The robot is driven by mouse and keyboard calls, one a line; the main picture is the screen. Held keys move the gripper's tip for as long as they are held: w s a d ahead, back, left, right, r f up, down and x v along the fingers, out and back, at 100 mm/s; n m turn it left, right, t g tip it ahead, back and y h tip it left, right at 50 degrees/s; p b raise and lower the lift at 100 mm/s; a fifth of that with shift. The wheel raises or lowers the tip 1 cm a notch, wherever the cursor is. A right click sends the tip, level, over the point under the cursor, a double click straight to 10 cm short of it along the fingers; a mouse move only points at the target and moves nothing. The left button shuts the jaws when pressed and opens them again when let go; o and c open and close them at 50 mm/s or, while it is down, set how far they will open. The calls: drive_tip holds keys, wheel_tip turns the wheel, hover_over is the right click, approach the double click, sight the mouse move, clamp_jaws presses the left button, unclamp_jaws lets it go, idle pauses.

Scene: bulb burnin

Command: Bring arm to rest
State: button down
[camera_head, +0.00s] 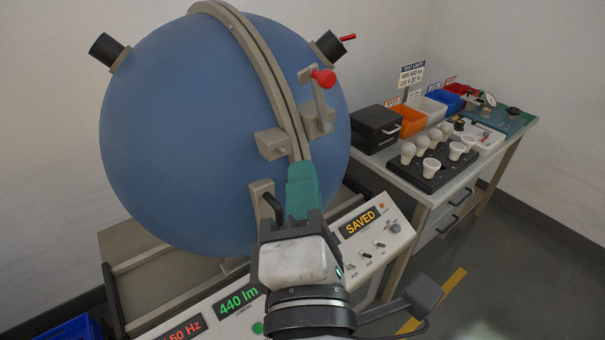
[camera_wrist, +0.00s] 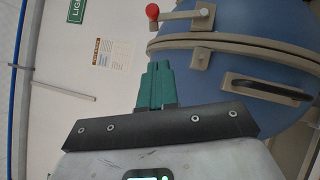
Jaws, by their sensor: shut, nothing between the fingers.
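My gripper (camera_head: 302,190) is at the middle of the head view, its green fingers together and nothing between them. It is raised in front of the large blue sphere (camera_head: 200,130). In the wrist view the closed green fingers (camera_wrist: 155,85) point up, with the sphere (camera_wrist: 235,75) behind and to the right. I cannot tell the exact gap between the fingers and the sphere. The sphere's tan seam band and its red-knobbed latch (camera_head: 322,80) show above my gripper, and the latch also shows in the wrist view (camera_wrist: 180,14).
A control panel (camera_head: 385,235) reading "SAVED" and "440 lm" stands below the sphere. A bench (camera_head: 432,204) at the right carries a black tray (camera_head: 428,184) of several bulbs, coloured bins (camera_head: 410,122) and a black box (camera_head: 374,128). The floor at the lower right is mostly clear.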

idle(0.4)
drive_tip(key=d+f+m+g+h, duration=0.1)
drive_tip(key=d+f+m+g, duration=0.4)
drive_tip(key=d+f, duration=0.5)
drive_tip(key=d+f+m+g+h, duration=0.2)
drive_tip(key=d+f+m+g, duration=0.3)
drive_tip(key=f, duration=0.9)
drive_tip(key=s+d+f+m+g+y, duration=0.1)
drive_tip(key=s+d+f+m+g, duration=0.3)
drive_tip(key=s+f, duration=0.5)
drive_tip(key=s+d+f+m+g+y, duration=0.2)
drive_tip(key=s+d+f+m+g, duration=0.3)
drive_tip(key=s+f, duration=0.5)
drive_tip(key=s+d+m, duration=0.1)
drive_tip(key=s+m, duration=0.1)
drive_tip(key=shift+d+f+m, duration=0.2)
drive_tip(key=shift+d+m, duration=0.1)
drive_tip(key=shift+m, duration=0.1)
drive_tip(key=c, duration=1.8)
unclamp_jaws()
drive_tip(key=shift+w, duration=0.15)
